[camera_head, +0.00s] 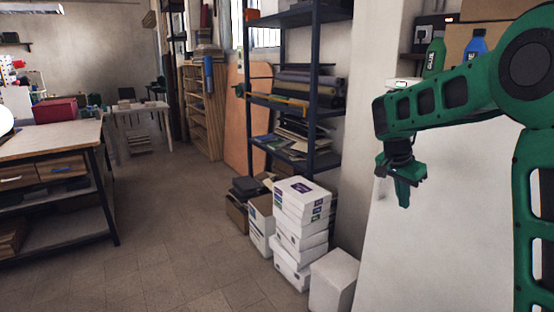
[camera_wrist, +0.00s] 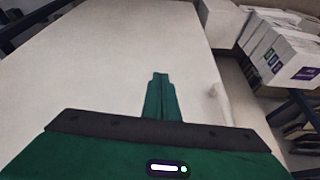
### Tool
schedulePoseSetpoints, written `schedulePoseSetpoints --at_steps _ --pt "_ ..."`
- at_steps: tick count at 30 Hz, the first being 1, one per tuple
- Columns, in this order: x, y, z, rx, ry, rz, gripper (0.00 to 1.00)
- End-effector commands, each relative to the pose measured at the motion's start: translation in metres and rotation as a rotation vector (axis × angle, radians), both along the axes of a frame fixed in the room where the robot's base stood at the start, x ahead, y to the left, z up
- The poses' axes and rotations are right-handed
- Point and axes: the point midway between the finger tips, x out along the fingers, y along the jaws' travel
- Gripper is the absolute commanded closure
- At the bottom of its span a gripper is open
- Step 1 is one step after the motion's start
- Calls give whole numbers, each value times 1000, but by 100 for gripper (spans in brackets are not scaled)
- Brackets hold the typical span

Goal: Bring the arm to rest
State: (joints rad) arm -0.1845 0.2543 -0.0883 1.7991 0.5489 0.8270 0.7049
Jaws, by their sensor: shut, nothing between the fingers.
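My green arm reaches in from the right in the head view and bends down at the wrist. My gripper (camera_head: 403,194) hangs at its end, pointing down, with nothing in it. In the wrist view my gripper (camera_wrist: 160,78) shows its two green fingers pressed together. Behind and below the fingers is a broad pale surface (camera_wrist: 100,70), which also shows in the head view (camera_head: 440,250). The fingers look apart from it, though the gap is hard to judge.
White boxes (camera_head: 301,200) stand stacked on the floor left of my gripper, beside a dark shelf rack (camera_head: 281,105). A green glue bottle (camera_head: 434,58) and a blue bottle (camera_head: 476,47) stand behind my arm. A workbench (camera_head: 50,140) is at left. The floor (camera_head: 170,240) between is clear.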

Motion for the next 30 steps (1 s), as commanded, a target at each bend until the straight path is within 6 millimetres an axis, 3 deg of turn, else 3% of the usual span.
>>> schedulePoseSetpoints --at_steps 6,15,26,30 --pt "-70 9 9 26 34 315 100" --pt "-168 40 -1 34 42 735 100" --pt "-251 76 -25 16 18 1065 100" --pt "-284 31 -31 73 101 914 100"
